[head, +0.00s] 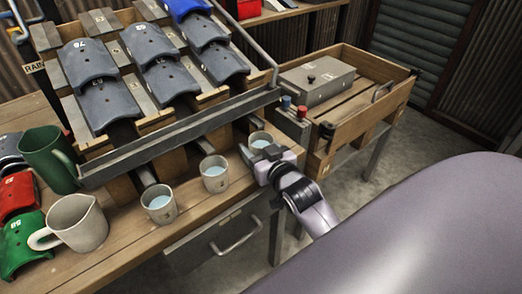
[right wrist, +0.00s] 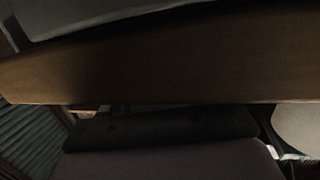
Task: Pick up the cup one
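Three small pale grey cups with light blue liquid stand upright in a row on the wooden bench: a left cup (head: 159,204), a middle cup (head: 214,175) and a right cup (head: 260,139). No label shows which is cup one. My right gripper (head: 264,158) is at the right cup, on its near side, and hides its lower part. I cannot tell whether its fingers are around the cup or touching it. The right wrist view is dark and shows a broad brown surface (right wrist: 150,60) close up, with no clear cup or fingers. My left gripper is not in view.
A slanted rack with numbered grey tiles (head: 88,58) overhangs the bench behind the cups. A grey jug (head: 80,223), a green mug (head: 48,158) and red and green tiles (head: 22,246) stand left. A wooden tray table (head: 345,135) with a grey box is at right.

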